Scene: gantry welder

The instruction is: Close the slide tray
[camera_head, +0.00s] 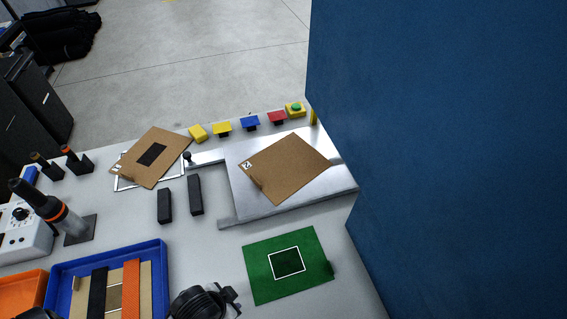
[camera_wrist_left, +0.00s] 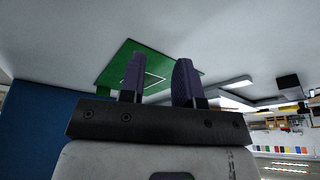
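The slide tray (camera_head: 235,180) is a flat silver metal plate on the table beside the blue cabinet. A tan board (camera_head: 285,168) lies tilted on it. A metal bar with a black knob (camera_head: 187,157) projects from its left side. In the left wrist view, my left gripper (camera_wrist_left: 161,65) is open and empty, its two dark fingers apart before the green mat (camera_wrist_left: 115,68). A dark gripper-like part of mine shows at the bottom of the head view, left of the mat and clear of the tray. My right gripper cannot be made out.
The blue cabinet (camera_head: 440,150) fills the right side. Two black blocks (camera_head: 164,206) (camera_head: 195,195) stand left of the tray. Several coloured pieces and a green button (camera_head: 295,107) line the back edge. A blue bin (camera_head: 160,280) is front left. The green mat (camera_head: 310,245) lies in front.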

